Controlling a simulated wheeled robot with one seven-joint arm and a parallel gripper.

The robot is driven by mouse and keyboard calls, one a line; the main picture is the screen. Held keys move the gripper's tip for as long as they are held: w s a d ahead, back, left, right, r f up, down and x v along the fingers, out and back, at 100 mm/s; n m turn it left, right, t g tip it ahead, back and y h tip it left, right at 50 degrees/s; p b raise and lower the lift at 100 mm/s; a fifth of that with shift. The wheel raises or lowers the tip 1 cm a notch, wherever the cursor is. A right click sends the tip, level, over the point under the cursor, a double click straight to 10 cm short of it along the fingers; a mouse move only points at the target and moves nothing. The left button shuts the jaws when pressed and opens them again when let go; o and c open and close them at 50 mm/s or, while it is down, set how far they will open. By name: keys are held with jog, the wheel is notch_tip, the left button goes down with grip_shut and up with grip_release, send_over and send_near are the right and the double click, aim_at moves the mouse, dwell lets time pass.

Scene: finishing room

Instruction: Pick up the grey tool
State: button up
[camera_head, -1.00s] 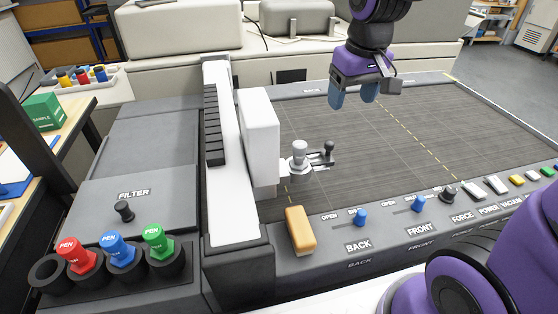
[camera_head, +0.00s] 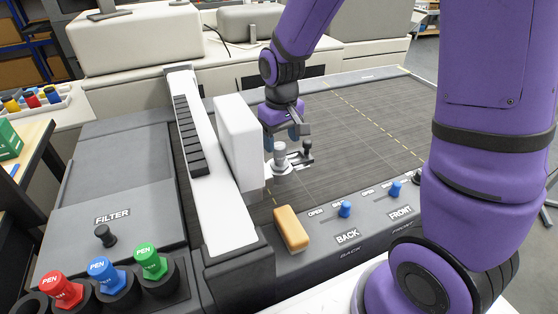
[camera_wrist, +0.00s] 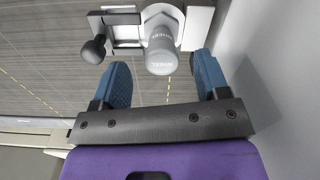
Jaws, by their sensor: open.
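The grey tool (camera_head: 280,153) is a light grey cylinder with a rounded cap, upright in a small holder on the side of the white carriage (camera_head: 239,142). In the wrist view the grey tool (camera_wrist: 161,50) shows its end with lettering that seems to read "WHEEL". My gripper (camera_head: 293,135) is just behind and above it in the head view. Its two blue fingers are apart, and in the wrist view the open gripper (camera_wrist: 163,80) faces the tool, which lies just beyond the fingertips, between their lines. Nothing is held.
A black-knobbed lever (camera_wrist: 93,50) sits beside the tool on the holder. The white carriage wall (camera_wrist: 270,70) is close on the right in the wrist view. Red, blue and green pens (camera_head: 150,262) stand front left. An orange block (camera_head: 291,228) lies on the front edge. The dark bed is clear.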

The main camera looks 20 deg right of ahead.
aim_at(280, 146)
jog(key=shift+w+f, duration=0.15)
jog(key=shift+f, duration=2.45)
jog(key=shift+c, duration=0.4)
jog(key=c, duration=0.9)
